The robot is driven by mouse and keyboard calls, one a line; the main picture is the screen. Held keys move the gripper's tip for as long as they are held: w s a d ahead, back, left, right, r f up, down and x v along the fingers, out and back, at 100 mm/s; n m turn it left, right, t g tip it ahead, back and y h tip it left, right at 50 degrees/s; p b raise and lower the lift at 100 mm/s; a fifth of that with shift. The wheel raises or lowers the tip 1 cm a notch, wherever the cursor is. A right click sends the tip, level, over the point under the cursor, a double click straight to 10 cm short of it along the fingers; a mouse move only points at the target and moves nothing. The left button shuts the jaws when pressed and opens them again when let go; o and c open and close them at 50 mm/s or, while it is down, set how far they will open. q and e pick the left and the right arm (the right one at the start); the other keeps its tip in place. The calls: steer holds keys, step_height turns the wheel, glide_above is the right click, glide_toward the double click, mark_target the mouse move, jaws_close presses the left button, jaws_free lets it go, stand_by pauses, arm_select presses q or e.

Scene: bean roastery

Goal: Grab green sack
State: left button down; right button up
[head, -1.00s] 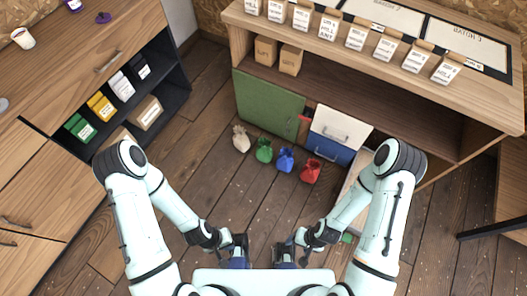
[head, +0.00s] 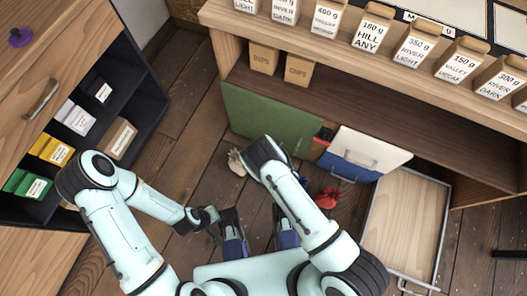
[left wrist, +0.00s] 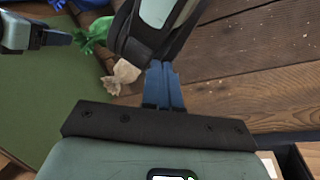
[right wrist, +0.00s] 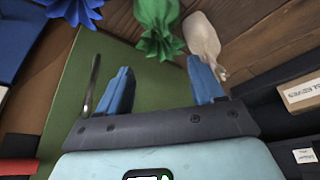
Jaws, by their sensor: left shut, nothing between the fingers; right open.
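The green sack (right wrist: 158,28) sits with the other sacks on the wooden floor by a green cabinet door. In the right wrist view it lies beyond the fingertips and between them in the picture, apart from them. It also shows in the left wrist view (left wrist: 92,36), left of a dark arm part. In the head view my right arm hides it. My right gripper (right wrist: 159,66) is open and empty. My left gripper (left wrist: 163,66) is shut and empty; it also shows in the head view (head: 236,248).
A white sack (right wrist: 202,38) and a blue sack (right wrist: 76,9) flank the green one. A red sack (head: 328,198) lies to the right. The green door (head: 265,120) stands behind. An open drawer (head: 405,225) is at right, and a dark shelf (head: 140,85) with bags at left.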

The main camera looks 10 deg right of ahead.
steer(key=b+x, duration=0.2)
steer(key=x, duration=0.3)
steer(key=b+x, duration=0.2)
steer(key=x, duration=0.4)
steer(key=shift+w+a+b, duration=0.1)
steer(key=shift+w+b, duration=0.2)
steer(key=shift+b, duration=0.05)
steer(key=shift+b+x, duration=0.45)
steer(key=shift+x, duration=0.55)
steer(key=shift+w+f, duration=0.15)
arm_select(q)
steer(key=w+a+f+t+y, duration=0.1)
steer(key=w+a+f, duration=0.2)
steer(key=f, duration=0.4)
steer(key=shift+w+a+f+n, duration=0.3)
steer(key=shift+w+a+n, duration=0.05)
steer(key=shift+a+n, duration=0.1)
arm_select(e)
jaws_close()
steer(key=shift+w, duration=0.1)
